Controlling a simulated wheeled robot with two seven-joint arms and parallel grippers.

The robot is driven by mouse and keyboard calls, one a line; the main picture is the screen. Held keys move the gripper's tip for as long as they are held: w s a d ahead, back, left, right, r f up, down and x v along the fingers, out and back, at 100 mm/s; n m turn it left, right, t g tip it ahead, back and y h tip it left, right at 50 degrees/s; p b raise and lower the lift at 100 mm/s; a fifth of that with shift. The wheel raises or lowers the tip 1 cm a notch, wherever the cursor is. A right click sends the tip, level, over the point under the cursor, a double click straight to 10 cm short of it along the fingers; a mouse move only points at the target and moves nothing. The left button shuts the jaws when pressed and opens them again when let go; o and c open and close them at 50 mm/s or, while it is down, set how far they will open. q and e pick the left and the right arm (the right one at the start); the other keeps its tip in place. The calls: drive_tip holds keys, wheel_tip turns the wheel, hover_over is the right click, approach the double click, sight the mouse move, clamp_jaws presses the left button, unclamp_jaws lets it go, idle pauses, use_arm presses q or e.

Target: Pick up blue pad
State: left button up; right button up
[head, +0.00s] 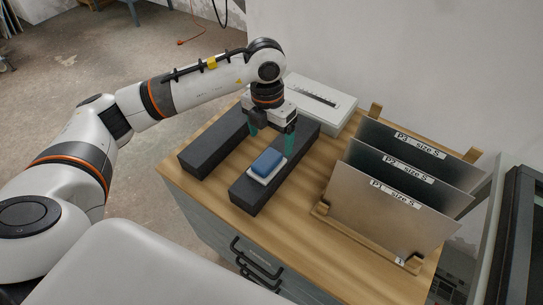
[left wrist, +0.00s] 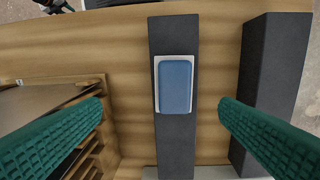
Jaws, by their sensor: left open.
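The blue pad (head: 267,163) lies on a thin white base (head: 259,179) on top of the right-hand dark grey block (head: 250,194). In the left wrist view the blue pad (left wrist: 175,86) sits between the finger lines, further up the picture than the fingertips. My left gripper (head: 271,146) is open and empty, pointing down above the blocks, behind the pad in the head view. Its green fingers (left wrist: 160,108) are spread wide and do not touch the pad. My right gripper is not in view.
A second dark block (head: 213,144) lies parallel on the left. A rack (head: 322,211) with upright metal plates (head: 385,203) labelled P1, P2 and P3 stands on the right. A white box (head: 317,103) is at the back. Bare wood (head: 287,225) shows in front.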

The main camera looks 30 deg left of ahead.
use_arm(q)
drive_tip(key=p, duration=0.2)
hover_over(267, 160)
drive_tip(key=shift+y, duration=0.3)
drive_tip(key=f, duration=0.5)
drive_tip(key=shift+s+d+f, duration=0.1)
drive_tip(key=shift+s+f, duration=0.05)
drive_tip(key=shift+s, duration=0.25)
drive_tip(key=f, duration=0.1)
drive_tip(key=f+p, duration=0.1)
drive_tip(key=f, duration=0.1)
drive_tip(key=f+p, duration=0.1)
drive_tip(key=f, duration=0.1)
drive_tip(key=shift+w+f, duration=0.25)
drive_tip(key=shift+w, duration=0.15)
drive_tip(key=shift+f, duration=0.4)
drive_tip(key=shift+c, duration=0.6)
drive_tip(key=c, duration=1)
drive_tip(key=shift+r, duration=0.1)
wheel_tip(267, 160, up, 10)
drive_tip(key=b, duration=0.2)
drive_tip(key=shift+f+b, duration=0.2)
drive_tip(key=shift+b, duration=0.1)
drive_tip(key=shift+r, duration=0.2)
